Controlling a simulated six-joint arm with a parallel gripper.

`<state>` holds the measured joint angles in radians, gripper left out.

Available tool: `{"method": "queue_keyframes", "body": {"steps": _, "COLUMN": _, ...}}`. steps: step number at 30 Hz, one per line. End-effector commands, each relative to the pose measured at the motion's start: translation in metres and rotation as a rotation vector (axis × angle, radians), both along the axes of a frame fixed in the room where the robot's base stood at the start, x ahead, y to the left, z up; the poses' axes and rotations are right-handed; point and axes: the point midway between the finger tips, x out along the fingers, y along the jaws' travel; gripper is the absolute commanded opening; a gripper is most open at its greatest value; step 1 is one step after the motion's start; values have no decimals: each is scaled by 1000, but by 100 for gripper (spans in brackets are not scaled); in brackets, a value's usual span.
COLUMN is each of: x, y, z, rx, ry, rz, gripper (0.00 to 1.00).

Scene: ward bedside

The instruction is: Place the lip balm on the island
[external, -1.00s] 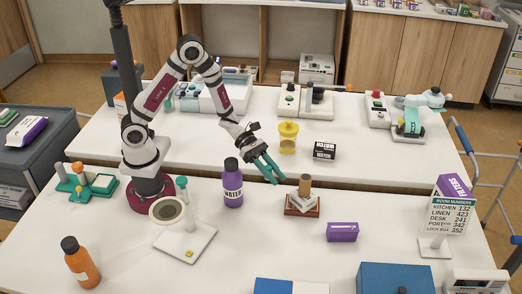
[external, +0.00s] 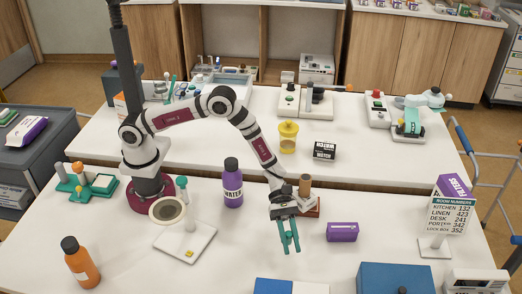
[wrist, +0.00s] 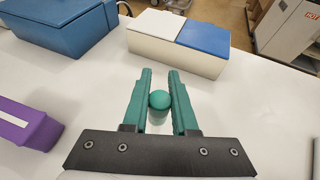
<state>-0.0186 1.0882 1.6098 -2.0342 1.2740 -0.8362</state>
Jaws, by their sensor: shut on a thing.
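My gripper (external: 290,248) points down over the front white table (external: 240,262), with green fingers nearly parallel. In the wrist view my gripper (wrist: 160,80) has a small round teal thing (wrist: 159,99), which looks like the lip balm, between its fingers. Something paler shows just below the ball. In the external view the lip balm cannot be made out between the fingers. The front white table may be the island; no label shows this. How high the fingertips are above the table is hard to tell.
A white-and-blue box (wrist: 178,42) and a larger blue box (external: 398,278) stand at the front edge. A purple box (external: 342,232) is right of my gripper. A wooden stamp-like thing (external: 306,188) stands close behind it. A purple bottle (external: 233,183) is at left. Bare table lies around the fingers.

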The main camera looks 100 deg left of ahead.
Motion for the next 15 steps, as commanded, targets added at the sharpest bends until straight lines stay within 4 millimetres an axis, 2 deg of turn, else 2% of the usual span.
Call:
{"method": "queue_keyframes", "body": {"steps": 6, "x": 3, "y": 3, "z": -38, "rx": 0, "ry": 3, "rz": 0, "gripper": 0}}
{"method": "queue_keyframes", "body": {"steps": 15, "x": 3, "y": 3, "z": -43, "rx": 0, "ry": 0, "rz": 0, "gripper": 0}}
